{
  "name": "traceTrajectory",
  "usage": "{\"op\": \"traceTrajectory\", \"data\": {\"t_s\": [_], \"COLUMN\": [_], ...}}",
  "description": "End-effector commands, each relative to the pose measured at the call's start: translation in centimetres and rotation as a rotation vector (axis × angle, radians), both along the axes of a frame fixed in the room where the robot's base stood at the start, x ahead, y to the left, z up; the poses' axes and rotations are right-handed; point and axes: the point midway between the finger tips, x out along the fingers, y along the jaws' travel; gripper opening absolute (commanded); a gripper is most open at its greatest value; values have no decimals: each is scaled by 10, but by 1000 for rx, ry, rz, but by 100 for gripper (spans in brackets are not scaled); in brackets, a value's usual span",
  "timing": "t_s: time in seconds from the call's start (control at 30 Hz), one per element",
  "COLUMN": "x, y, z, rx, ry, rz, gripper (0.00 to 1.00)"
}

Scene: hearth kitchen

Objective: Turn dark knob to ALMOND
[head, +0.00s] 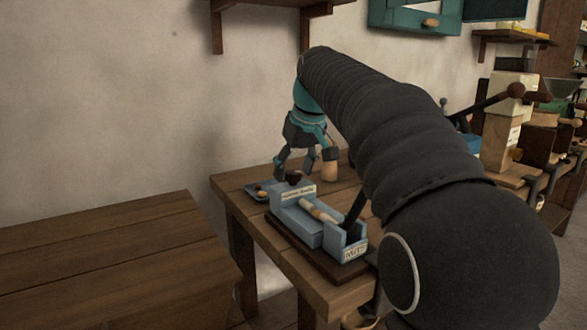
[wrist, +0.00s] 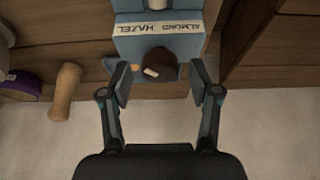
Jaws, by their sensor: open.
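The dark knob (wrist: 161,62) is on the near end of a blue box (wrist: 122,45) in the wrist view. A pale mark on the knob points to its lower left in that view. A white label strip behind it reads HAZEL (wrist: 137,29) on the left and ALMOND (wrist: 183,25) on the right. My gripper (wrist: 161,84) is open, its two fingertips on either side of the knob, with visible gaps. In the head view my gripper (head: 297,163) points down just above the dark knob (head: 294,177) at the blue box's far end (head: 298,220).
A wooden peg-like object (wrist: 66,91) stands left of the box in the wrist view, near a purple roll (wrist: 22,86). A small blue tray (head: 257,189) lies left of the box. A bare wooden table (head: 110,250) is at the left.

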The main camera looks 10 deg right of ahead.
Motion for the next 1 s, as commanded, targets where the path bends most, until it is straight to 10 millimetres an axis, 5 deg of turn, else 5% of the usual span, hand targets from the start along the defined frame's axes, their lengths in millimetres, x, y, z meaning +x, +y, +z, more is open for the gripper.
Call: {"op": "traceTrajectory", "data": {"t_s": [0.23,0.47,1.0], "x": [0,0,0], "y": [0,0,2], "z": [-1,0,0], "rx": [0,0,-1], "ry": [0,0,1], "rz": [0,0,-129], "gripper": [62,5,4]}}
